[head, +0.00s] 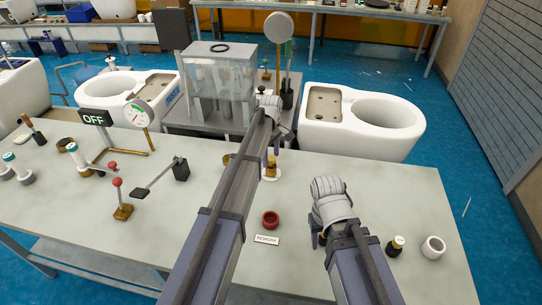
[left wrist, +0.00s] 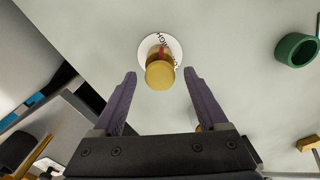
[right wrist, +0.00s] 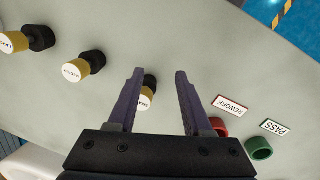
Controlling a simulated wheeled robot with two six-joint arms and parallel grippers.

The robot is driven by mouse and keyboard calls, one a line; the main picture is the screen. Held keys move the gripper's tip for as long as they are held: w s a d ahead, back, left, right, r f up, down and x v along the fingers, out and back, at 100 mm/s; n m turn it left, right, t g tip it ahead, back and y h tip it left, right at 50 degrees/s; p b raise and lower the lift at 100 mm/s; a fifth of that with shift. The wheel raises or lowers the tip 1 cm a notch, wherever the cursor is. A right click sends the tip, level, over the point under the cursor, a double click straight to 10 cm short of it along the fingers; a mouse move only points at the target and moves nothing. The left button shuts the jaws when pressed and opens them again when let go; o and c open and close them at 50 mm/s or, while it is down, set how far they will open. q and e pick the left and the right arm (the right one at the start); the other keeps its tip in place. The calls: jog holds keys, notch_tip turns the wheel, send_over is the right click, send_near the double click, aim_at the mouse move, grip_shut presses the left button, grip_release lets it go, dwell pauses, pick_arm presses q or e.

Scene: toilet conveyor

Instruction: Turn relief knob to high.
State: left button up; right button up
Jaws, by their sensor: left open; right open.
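The relief knob (left wrist: 160,74) is a round brass-yellow knob on a white dial (left wrist: 148,42) with dark lettering I cannot fully read. A small red mark shows at the knob's edge, beside the lettering. In the head view the knob (head: 271,162) stands on the table behind the red ring, partly hidden by my left arm. My left gripper (left wrist: 159,73) is open above the knob, with one finger on each side and visible gaps. My right gripper (right wrist: 160,72) is open over the right part of the table. A yellow-and-black stamp (right wrist: 149,90) shows between its fingers, apparently ungripped.
A red ring (head: 270,220) and a REWORK sign (head: 267,240) lie between my arms. A lever (head: 160,178), a gauge (head: 138,113) and an OFF sign (head: 94,118) stand left. Toilets are behind the table.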

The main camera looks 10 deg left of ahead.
aim_at(271, 158)
pick_arm(q)
jog(key=shift+r, duration=0.1)
notch_tip(271, 158, up, 8)
jog(key=p, duration=0.8)
jog(key=shift+f, duration=0.2)
jog(key=s+d+f+m+b, duration=0.1)
jog(key=s+d+m, duration=0.2)
jog(key=s, duration=0.7)
jog(key=s+d+f+m+b, duration=0.1)
jog(key=s+d+m, duration=0.2)
jog(key=s+m, duration=0.5)
jog(key=s+d+f+m+y+b, duration=0.1)
jog(key=s+d+m, duration=0.2)
jog(key=s, duration=1)
jog(key=m, duration=0.3)
jog(key=shift+s, duration=0.25)
